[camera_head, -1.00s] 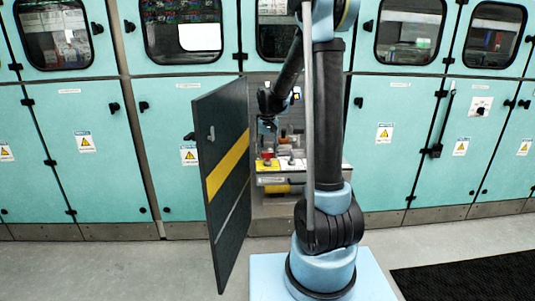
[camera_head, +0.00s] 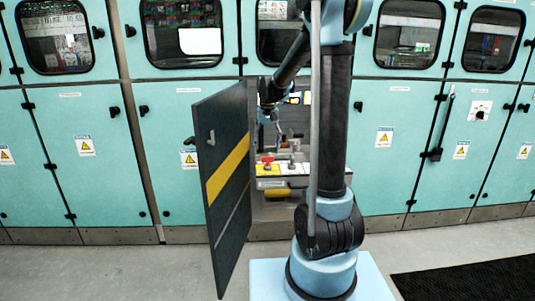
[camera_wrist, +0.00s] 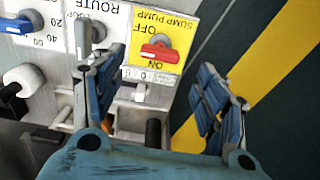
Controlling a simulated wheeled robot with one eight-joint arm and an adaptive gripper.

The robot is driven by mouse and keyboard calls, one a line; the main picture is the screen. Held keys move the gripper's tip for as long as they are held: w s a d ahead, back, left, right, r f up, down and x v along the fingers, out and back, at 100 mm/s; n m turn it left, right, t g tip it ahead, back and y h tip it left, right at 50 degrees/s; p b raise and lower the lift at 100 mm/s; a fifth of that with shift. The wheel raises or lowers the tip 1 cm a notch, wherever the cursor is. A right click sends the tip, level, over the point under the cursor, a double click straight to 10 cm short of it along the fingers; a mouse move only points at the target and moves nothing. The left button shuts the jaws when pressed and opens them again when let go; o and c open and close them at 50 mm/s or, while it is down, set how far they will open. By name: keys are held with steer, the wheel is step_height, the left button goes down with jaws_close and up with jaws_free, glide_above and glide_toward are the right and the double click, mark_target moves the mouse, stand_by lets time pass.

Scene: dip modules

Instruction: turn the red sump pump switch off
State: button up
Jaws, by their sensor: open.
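The red sump pump switch (camera_wrist: 160,52) sits on a yellow plate (camera_wrist: 138,72) marked SUMP PUMP, which appears upside down in the wrist view. Its red handle lies crosswise, below OFF and just above ON in the picture. The red switch (camera_head: 267,159) is small in the head view, on the panel inside the open cabinet. My gripper (camera_wrist: 150,65) is open and empty, its blue fingers on either side of the yellow plate in the picture. In the head view my gripper (camera_head: 270,114) is above the panel. Contact with the switch is not visible.
A dark cabinet door with a yellow stripe (camera_head: 228,170) stands open at the left and fills the wrist view's right side. A blue-handled switch (camera_wrist: 12,90) and a ROUTE selector (camera_wrist: 92,30) sit left of the yellow plate. Closed teal cabinets flank the opening.

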mark_target(268, 157)
steer(key=shift+r, duration=2.9)
steer(key=s+d+f+t, duration=0.1)
steer(key=s+d, duration=0.3)
steer(key=s, duration=0.6)
steer(key=s+d+f, duration=0.1)
steer(key=s+d, duration=0.3)
steer(key=s, duration=0.6)
steer(key=s+d+f, duration=0.1)
steer(key=s+f, duration=0.4)
steer(key=s, duration=0.2)
steer(key=s+d+f+t, duration=0.1)
steer(key=s+f, duration=0.4)
steer(key=s, duration=0.3)
steer(key=shift+d+f, duration=0.4)
steer(key=shift+s, duration=0.1)
